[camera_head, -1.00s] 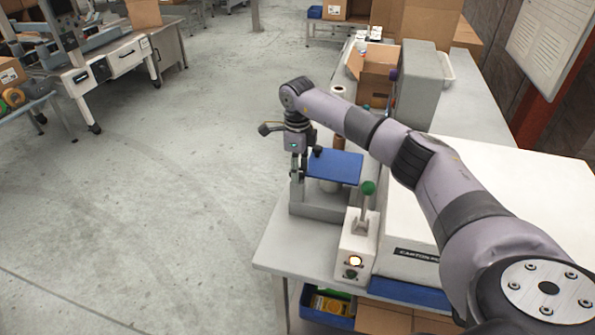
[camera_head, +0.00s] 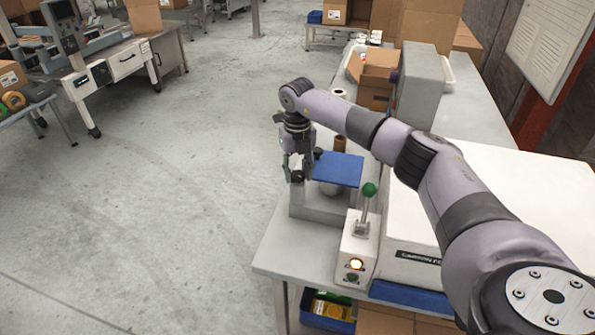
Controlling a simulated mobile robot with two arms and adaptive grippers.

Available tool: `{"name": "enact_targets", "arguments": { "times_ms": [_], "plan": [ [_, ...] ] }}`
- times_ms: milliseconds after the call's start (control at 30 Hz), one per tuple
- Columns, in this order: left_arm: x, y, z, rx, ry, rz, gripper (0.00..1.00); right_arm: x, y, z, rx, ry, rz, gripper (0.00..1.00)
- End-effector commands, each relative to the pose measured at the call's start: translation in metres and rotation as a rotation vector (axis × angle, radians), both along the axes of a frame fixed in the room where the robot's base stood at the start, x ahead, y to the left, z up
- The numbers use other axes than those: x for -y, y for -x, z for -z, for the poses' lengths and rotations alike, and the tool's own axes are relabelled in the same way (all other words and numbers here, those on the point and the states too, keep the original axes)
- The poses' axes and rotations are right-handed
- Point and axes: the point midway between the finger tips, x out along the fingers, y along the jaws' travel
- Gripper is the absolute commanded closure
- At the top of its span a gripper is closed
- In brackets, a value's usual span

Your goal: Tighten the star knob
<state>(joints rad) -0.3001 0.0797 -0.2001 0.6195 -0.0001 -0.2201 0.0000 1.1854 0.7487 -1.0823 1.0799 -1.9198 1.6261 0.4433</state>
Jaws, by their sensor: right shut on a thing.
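A small fixture with a flat blue plate (camera_head: 338,169) on a grey base (camera_head: 325,208) stands at the near left corner of the bench. My right gripper (camera_head: 297,176) points down at the left side of this fixture. It is shut on the star knob, which is small, dark and mostly hidden by the fingers. A separate small dark knob (camera_head: 318,153) shows at the back left of the blue plate. My left gripper is not in view.
A control box (camera_head: 356,250) with a green-topped lever (camera_head: 369,190) and a lit lamp stands in front of the fixture. A large white housing (camera_head: 490,190) lies under my right arm. An open carton (camera_head: 378,80) stands farther back.

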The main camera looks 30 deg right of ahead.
Motion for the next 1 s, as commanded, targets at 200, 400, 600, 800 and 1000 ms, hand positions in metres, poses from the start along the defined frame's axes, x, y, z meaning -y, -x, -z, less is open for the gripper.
{"name": "enact_targets", "arguments": {
  "times_ms": [200, 400, 600, 800, 1000],
  "plan": [
    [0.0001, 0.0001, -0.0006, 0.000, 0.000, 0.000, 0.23, 0.0009, -0.0011, -0.0022, 0.005, 0.001, 0.158, 0.93],
    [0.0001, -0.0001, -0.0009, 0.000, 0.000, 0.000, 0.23, 0.0010, -0.0012, -0.0023, 0.005, 0.000, 0.255, 0.93],
    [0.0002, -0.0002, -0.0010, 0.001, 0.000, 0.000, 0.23, 0.0009, -0.0014, -0.0024, 0.005, 0.000, 0.304, 0.93],
    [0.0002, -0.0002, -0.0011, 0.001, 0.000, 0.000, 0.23, 0.0008, -0.0016, -0.0025, 0.006, 0.001, 0.318, 0.93],
    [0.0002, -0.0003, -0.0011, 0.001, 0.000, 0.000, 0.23, 0.0008, -0.0017, -0.0026, 0.006, 0.000, 0.318, 0.93]
  ]
}}
